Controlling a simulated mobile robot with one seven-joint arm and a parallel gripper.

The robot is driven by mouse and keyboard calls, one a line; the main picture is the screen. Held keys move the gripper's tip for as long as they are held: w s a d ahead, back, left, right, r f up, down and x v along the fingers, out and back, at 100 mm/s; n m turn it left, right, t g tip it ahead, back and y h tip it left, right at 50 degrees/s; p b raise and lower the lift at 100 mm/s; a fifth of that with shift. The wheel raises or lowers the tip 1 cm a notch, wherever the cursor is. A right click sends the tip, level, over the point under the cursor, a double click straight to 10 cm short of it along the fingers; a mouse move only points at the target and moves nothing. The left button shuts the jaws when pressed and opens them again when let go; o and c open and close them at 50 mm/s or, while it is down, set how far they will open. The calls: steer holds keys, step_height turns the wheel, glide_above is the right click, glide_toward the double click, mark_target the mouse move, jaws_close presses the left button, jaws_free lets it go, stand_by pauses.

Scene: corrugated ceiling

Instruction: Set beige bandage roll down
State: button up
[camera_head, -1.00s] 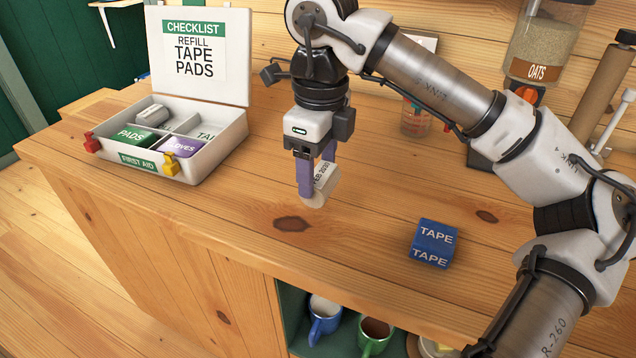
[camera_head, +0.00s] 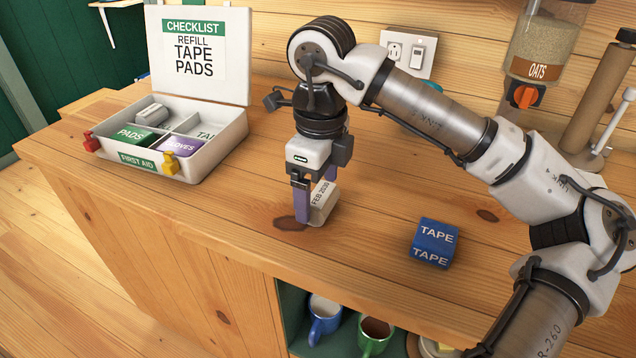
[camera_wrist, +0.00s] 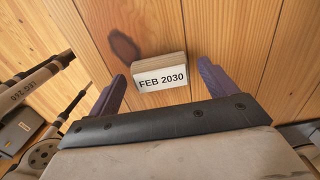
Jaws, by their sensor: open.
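The beige bandage roll (camera_head: 322,203), with a white label reading FEB 2030, stands on the wooden counter in the head view. It also shows in the wrist view (camera_wrist: 160,73), between the two purple fingers with a gap on each side. My gripper (camera_head: 317,208) is open around the roll, pointing down with its fingers near the counter top. In the wrist view my gripper (camera_wrist: 160,88) has its fingers spread wide. The far finger is partly hidden behind the roll in the head view.
An open first aid box (camera_head: 172,172) stands at the left with pads, gloves and a grey roll in its compartments. A blue TAPE box (camera_head: 433,243) lies to the right. An oats dispenser (camera_head: 543,45) stands at the back right. Mugs (camera_head: 325,312) sit on the shelf below.

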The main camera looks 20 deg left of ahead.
mark_target(320, 193)
step_height(320, 193, up, 12)
steer(key=shift+d+r+p, duration=0.15)
steer(key=shift+r+p, duration=0.05)
steer(key=shift+p, duration=0.15)
